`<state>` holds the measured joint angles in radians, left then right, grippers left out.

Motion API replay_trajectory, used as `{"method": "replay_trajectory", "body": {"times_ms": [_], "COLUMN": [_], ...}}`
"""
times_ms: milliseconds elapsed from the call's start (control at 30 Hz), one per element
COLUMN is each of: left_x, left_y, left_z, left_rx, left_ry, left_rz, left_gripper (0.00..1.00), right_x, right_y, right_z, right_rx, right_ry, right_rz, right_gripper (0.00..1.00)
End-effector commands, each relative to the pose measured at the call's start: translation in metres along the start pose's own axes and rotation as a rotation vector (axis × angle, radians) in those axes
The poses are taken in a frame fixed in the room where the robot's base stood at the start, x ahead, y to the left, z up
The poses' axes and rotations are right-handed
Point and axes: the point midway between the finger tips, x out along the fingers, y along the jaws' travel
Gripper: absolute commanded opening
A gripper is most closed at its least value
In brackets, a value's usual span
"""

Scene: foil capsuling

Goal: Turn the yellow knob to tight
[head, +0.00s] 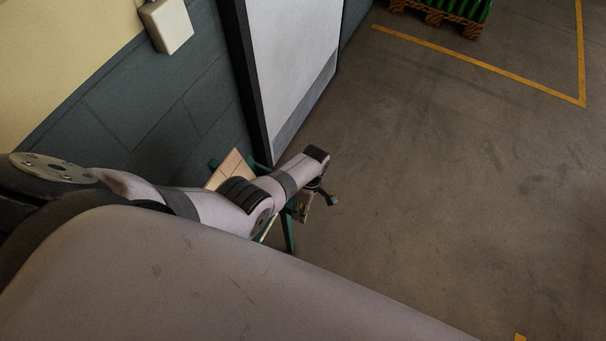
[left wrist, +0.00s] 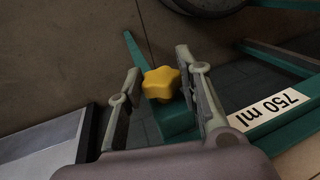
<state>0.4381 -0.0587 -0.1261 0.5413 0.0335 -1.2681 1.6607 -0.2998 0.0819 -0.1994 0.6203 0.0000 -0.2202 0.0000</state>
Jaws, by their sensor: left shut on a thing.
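The yellow knob (left wrist: 161,83) is a lobed, star-shaped knob on a green metal frame (left wrist: 175,119). It shows in the left wrist view between the two fingers of my left gripper (left wrist: 160,78), which is shut on it. In the head view my left gripper (head: 312,200) is small and dark at the end of my arm, beside the green stand (head: 289,232). The knob cannot be made out there. My right gripper is in neither view.
A white label reading "750 ml" (left wrist: 270,108) is on a green bar beside the knob. A white panel with a dark edge (head: 290,65) stands behind the stand. Grey floor is clear to the right, with yellow lines (head: 480,64) and a pallet (head: 437,17) of green bottles far off.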

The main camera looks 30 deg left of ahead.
Motion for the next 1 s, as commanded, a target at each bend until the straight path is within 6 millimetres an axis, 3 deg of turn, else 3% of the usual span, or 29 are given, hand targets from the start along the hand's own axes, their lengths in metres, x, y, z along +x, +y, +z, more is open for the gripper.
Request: {"method": "replay_trajectory", "body": {"times_ms": [467,500,800,1000], "left_x": [0.0002,0.0002,0.0002,0.0002], "left_y": [0.0000,0.0000,0.0001,0.0002], "left_z": [-0.0018,-0.0019,-0.0010,-0.0006], "left_rx": [0.001,0.001,0.000,0.000], "left_ry": [0.005,0.005,0.003,0.002], "left_rz": [-0.020,-0.020,-0.019,-0.019], "left_gripper": [0.05,0.33,0.53,0.53], "right_x": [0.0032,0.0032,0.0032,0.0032], "right_y": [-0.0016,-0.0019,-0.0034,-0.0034], "right_z": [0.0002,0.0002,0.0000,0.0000], "right_rx": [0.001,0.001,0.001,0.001], "right_ry": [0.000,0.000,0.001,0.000], "right_rz": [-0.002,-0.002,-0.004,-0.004], "right_gripper": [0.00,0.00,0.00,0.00]}}
